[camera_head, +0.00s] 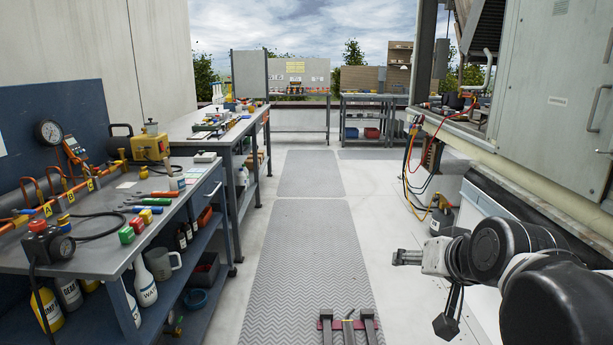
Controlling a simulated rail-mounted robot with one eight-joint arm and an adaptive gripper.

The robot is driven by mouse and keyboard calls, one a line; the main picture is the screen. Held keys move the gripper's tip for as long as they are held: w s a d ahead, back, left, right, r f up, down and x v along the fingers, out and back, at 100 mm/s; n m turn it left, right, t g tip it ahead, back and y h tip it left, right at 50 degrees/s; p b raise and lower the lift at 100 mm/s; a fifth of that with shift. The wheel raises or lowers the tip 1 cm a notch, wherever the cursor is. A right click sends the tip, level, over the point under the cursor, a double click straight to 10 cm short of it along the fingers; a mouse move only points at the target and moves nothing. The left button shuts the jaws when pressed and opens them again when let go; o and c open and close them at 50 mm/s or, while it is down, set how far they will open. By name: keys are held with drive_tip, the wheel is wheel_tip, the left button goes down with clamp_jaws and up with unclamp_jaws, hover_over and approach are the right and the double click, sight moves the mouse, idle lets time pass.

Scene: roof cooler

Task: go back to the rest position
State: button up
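My gripper (408,257) is at the right of the head view, at the end of my black arm, which comes in from the lower right corner. It points left, over the pale floor beside the grey walkway mat (305,250). It is seen from the side and is small. I cannot tell whether its fingers are apart, and I see nothing held in it.
A workbench (110,262) with tools, gauges and bottles stands on the left, with a second bench (190,125) behind it. The cooler unit (545,90) with hanging cables (407,165) is on the right.

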drive_tip(key=s+f+n+g, duration=0.25)
drive_tip(key=s+f, duration=0.55)
drive_tip(key=s, duration=0.4)
wheel_tip(320, 180, up, 14)
drive_tip(key=h+p, duration=0.1)
drive_tip(key=p, duration=1.3)
drive_tip(key=shift+s+a+f+g, duration=0.15)
drive_tip(key=shift+s+a+g, duration=0.1)
drive_tip(key=shift+s+g, duration=0.1)
